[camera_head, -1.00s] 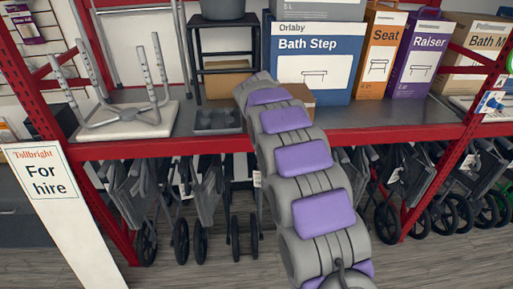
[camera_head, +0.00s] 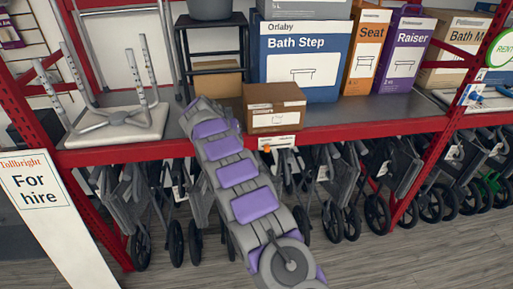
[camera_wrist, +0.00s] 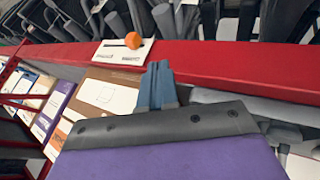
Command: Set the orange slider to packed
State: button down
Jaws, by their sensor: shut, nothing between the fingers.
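The orange slider (camera_wrist: 133,40) is a small round knob on a white label plate (camera_wrist: 108,56) fixed to the red shelf edge. In the wrist view it sits at the right end of a dark slot; the plate's print is too small to read. In the head view the slider (camera_head: 267,148) is at the left end of the plate (camera_head: 284,141), just right of my arm. My gripper (camera_wrist: 160,68) is shut and empty, its blue-grey fingertips close below and right of the knob in the wrist view, apart from it. The head view does not show the fingers clearly.
A brown box (camera_head: 274,106) stands on the shelf above the plate, with the Bath Step box (camera_head: 300,62) behind. A shower stool (camera_head: 118,128) lies upturned at left. Folded wheeled frames (camera_head: 345,185) fill the space below the shelf. A For hire sign (camera_head: 38,195) stands at left.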

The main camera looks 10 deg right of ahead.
aim_at(267, 148)
jog(key=b+x, duration=0.1)
jog(key=x, duration=0.9)
jog(key=shift+w+b, duration=0.1)
jog(key=shift+b, duration=0.2)
jog(key=shift+d+b, duration=0.5)
jog(key=shift+d, duration=1.45)
jog(key=shift+d, duration=0.1)
jog(key=d+p, duration=0.1)
jog(key=d, duration=0.8)
jog(key=shift+p, duration=0.35)
jog(key=shift+a, duration=0.2)
